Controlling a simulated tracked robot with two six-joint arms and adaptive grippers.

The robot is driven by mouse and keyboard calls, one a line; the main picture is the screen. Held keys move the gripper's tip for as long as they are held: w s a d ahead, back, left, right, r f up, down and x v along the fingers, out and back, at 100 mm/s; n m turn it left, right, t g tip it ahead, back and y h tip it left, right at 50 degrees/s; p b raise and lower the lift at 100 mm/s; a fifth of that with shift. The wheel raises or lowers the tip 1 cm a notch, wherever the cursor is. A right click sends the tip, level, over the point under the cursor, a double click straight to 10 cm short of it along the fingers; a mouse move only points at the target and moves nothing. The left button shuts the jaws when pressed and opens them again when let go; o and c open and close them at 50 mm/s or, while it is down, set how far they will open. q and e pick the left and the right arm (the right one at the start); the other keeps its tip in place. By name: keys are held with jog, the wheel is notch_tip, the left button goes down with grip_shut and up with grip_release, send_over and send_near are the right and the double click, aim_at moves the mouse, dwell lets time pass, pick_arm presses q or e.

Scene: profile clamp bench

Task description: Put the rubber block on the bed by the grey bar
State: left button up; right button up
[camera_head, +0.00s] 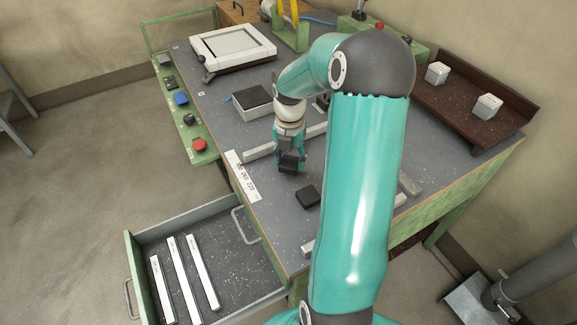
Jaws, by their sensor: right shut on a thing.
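My right gripper (291,160) hangs over the grey bench top, which I take as the bed (272,190), with its fingers pointing down. It is shut on a dark block (290,165), seemingly a rubber block; whether the block touches the bed I cannot tell. A second black block (307,197) lies on the bed just in front of the gripper. A light grey bar (259,151) lies across the bed behind the gripper, partly hidden by it. Another pale bar (308,247) lies nearer the front, mostly hidden by my right arm. My left gripper is out of view.
A pale box with a dark top (252,101) stands behind the bar. A white-framed plate (233,44) is at the back left. A brown shelf (452,112) holds two pale blocks at the right. An open drawer (157,238) with three white strips juts out at the front left.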

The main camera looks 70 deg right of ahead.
aim_at(290, 161)
jog(key=shift+f, duration=1.1)
jog(key=shift+f, duration=0.15)
jog(key=o, duration=1.2)
jog(key=shift+c, duration=0.2)
notch_tip(290, 161, up, 12)
jog(key=shift+r, duration=0.2)
